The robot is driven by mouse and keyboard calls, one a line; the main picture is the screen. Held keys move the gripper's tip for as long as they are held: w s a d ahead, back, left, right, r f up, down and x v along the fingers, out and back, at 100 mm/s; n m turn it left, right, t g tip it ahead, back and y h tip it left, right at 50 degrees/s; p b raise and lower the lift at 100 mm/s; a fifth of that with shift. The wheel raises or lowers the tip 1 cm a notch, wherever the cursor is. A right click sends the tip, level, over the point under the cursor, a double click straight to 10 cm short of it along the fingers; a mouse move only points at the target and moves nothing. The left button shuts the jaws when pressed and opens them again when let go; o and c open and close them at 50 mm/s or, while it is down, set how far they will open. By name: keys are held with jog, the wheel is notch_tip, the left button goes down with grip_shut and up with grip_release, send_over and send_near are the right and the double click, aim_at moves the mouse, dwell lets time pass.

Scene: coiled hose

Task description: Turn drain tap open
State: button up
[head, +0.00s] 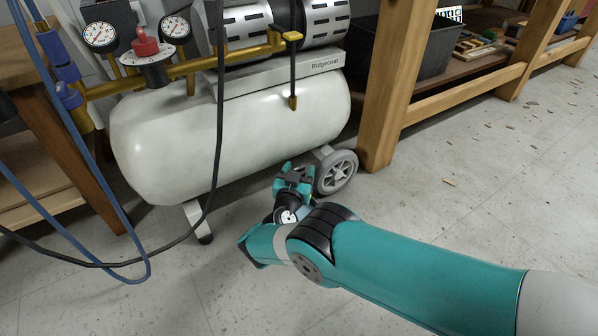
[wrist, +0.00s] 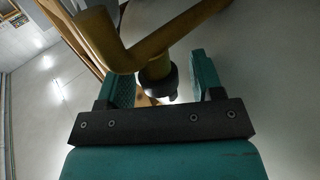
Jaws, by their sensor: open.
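The drain tap shows in the wrist view as brass-coloured, with a bent bar (wrist: 180,32), a short stem (wrist: 157,68) and a dark collar (wrist: 160,82). My gripper (wrist: 162,80) is open, with one teal finger on each side of the stem and collar in the picture. Gaps show on both sides, and I see no contact. I cannot tell how deep the tap sits between the fingers. In the head view my gripper (head: 292,180) is low beside the underside of the white compressor tank (head: 230,120). The tap is hidden there.
The tank's grey wheel (head: 336,172) stands just right of my gripper, and a wooden bench leg (head: 386,90) is beyond it. A black cable (head: 212,150) and blue hoses (head: 90,150) hang at the left. The floor (head: 480,200) at the right is mostly clear.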

jog(key=shift+s, duration=0.1)
jog(key=p+v, duration=0.9)
jog(key=v, duration=0.2)
jog(key=shift+s, duration=0.4)
